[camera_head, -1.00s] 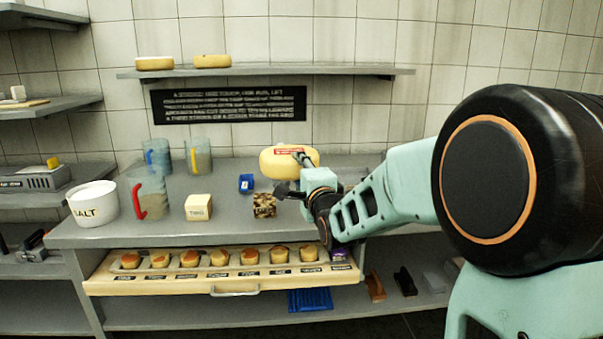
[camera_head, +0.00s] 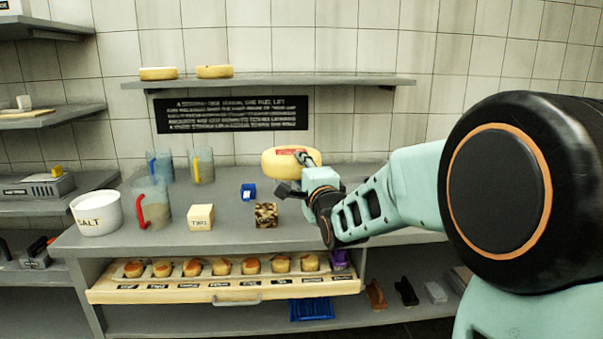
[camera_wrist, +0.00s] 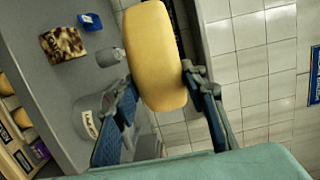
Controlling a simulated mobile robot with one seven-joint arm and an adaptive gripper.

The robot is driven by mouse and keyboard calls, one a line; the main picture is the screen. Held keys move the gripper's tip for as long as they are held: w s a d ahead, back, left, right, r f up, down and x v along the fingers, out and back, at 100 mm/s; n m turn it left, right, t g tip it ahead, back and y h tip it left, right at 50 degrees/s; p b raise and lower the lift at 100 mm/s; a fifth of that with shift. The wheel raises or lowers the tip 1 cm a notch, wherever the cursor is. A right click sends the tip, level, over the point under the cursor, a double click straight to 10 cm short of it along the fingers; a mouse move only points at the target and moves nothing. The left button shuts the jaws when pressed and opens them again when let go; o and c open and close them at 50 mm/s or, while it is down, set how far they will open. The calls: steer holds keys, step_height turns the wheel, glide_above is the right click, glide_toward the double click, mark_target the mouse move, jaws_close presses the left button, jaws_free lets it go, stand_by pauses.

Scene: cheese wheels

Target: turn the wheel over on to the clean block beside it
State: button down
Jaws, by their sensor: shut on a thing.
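My gripper (camera_head: 296,172) is shut on a pale yellow cheese wheel (camera_head: 271,166) with a red label on its top. The wheel seems held above the back of the grey counter. In the wrist view the same wheel (camera_wrist: 156,55) is seen edge-on between the two fingers (camera_wrist: 158,80). A mottled brown block (camera_head: 265,214) sits on the counter in front of the wheel; the wrist view also shows it (camera_wrist: 63,44). A clean cream block (camera_head: 201,217) with small lettering stands farther left. I cannot tell which block the task means.
A small blue item (camera_head: 249,191), two measuring jugs at the back and a red-handled jug (camera_head: 151,203) stand on the counter. A salt tub (camera_head: 97,212) is at left. An open drawer (camera_head: 235,299) of small cheeses juts out below. A wall shelf (camera_head: 300,80) hangs above.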

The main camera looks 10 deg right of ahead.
steer(key=shift+d+r+p, duration=0.1)
steer(key=shift+r+p, duration=0.35)
steer(key=shift+p, duration=0.2)
steer(key=s+d+r+m+h+p, duration=0.1)
steer(key=s+d+p, duration=0.4)
steer(key=p, duration=1.5)
steer(key=s+r+h, duration=0.1)
steer(key=s+r, duration=0.1)
steer(key=s, duration=0.1)
steer(key=shift+s+d+m+h+p, duration=0.2)
steer(key=shift+d+m+h+p, duration=0.1)
steer(key=shift+m+h, duration=0.1)
